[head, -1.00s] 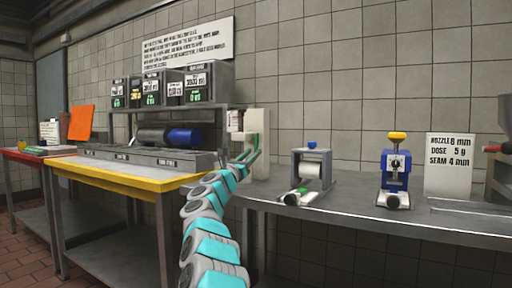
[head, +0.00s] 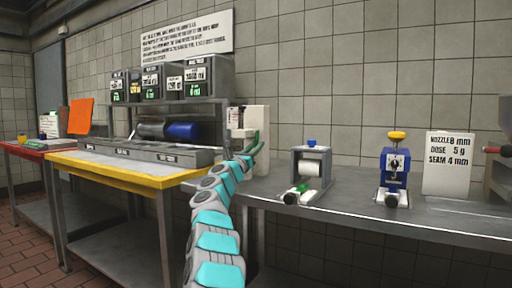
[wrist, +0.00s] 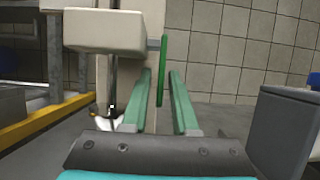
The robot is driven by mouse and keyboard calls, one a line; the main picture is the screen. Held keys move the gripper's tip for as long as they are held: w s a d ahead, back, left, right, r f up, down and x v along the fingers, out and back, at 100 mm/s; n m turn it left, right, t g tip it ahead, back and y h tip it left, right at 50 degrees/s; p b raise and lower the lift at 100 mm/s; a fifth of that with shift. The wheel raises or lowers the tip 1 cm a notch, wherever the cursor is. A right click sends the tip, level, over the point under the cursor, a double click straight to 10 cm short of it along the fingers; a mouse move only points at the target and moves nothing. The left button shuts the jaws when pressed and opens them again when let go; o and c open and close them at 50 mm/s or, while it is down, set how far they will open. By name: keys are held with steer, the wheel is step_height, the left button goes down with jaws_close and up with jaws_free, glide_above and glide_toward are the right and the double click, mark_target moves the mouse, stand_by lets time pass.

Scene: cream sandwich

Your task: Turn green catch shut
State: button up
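The green catch (wrist: 165,55) is a thin upright green plate on a short grey stub at the right side of a cream-white machine. The machine's head (wrist: 105,30) is at the upper left in the wrist view, and the machine (head: 257,122) also stands at the left end of the grey bench in the head view. My gripper (wrist: 161,72), with two green fingers, points at the catch. The fingers are open, with the catch in line with the gap between them. I cannot tell whether either finger touches it. In the head view my gripper (head: 252,152) is in front of the machine.
A roller device (head: 311,170) with a green-marked lever and a blue device with a yellow knob (head: 395,170) stand farther right on the grey bench (head: 350,208). A yellow-edged table (head: 130,178) is at left. A dark grey block (wrist: 283,125) is close on the right.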

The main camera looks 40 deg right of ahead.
jaws_close()
steer(key=shift+r, duration=0.15)
steer(key=shift+s+a+r+g+y+p, duration=0.15)
steer(key=shift+r+g+y+p, duration=0.15)
steer(key=shift+p, duration=0.7)
steer(key=shift+s+a+r+g+y+p, duration=0.1)
steer(key=shift+a+g+y+p, duration=0.2)
steer(key=shift+y+p, duration=0.4)
steer(key=shift+s+a+g+y+p, duration=0.15)
steer(key=shift+g+y+p, duration=0.25)
steer(key=shift+y, duration=0.45)
steer(key=shift+a+r+g+y+p, duration=0.1)
steer(key=shift+a+g+y+p, duration=0.2)
steer(key=shift+y+p, duration=0.4)
steer(key=shift+a+y, duration=0.15)
steer(key=shift+y, duration=0.1)
steer(key=shift+o, duration=1.2)
jaws_free()
steer(key=shift+f, duration=0.1)
